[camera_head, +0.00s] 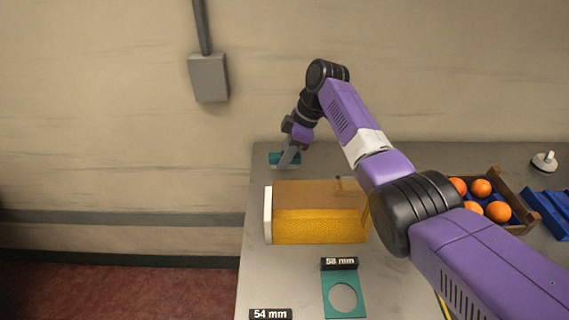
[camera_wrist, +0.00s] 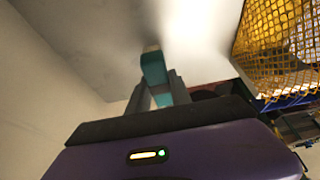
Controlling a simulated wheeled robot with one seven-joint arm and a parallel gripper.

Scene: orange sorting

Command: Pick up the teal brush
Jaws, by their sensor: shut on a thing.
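The teal brush (camera_head: 278,158) is at the far left corner of the grey table in the head view, partly hidden by my gripper. My gripper (camera_head: 287,163) points down there and is shut on the brush. In the wrist view the teal brush (camera_wrist: 155,70) stands out between the two grey fingers of my gripper (camera_wrist: 160,90). Whether the brush still touches the table cannot be told.
A yellow mesh box with a white end (camera_head: 268,215) lies just in front of the brush. Beyond my arm are a wooden crate (camera_head: 518,207) of oranges (camera_head: 481,188) and a blue tray (camera_head: 550,210). A teal gauge plate (camera_head: 344,275) lies at the front. The wall stands close behind.

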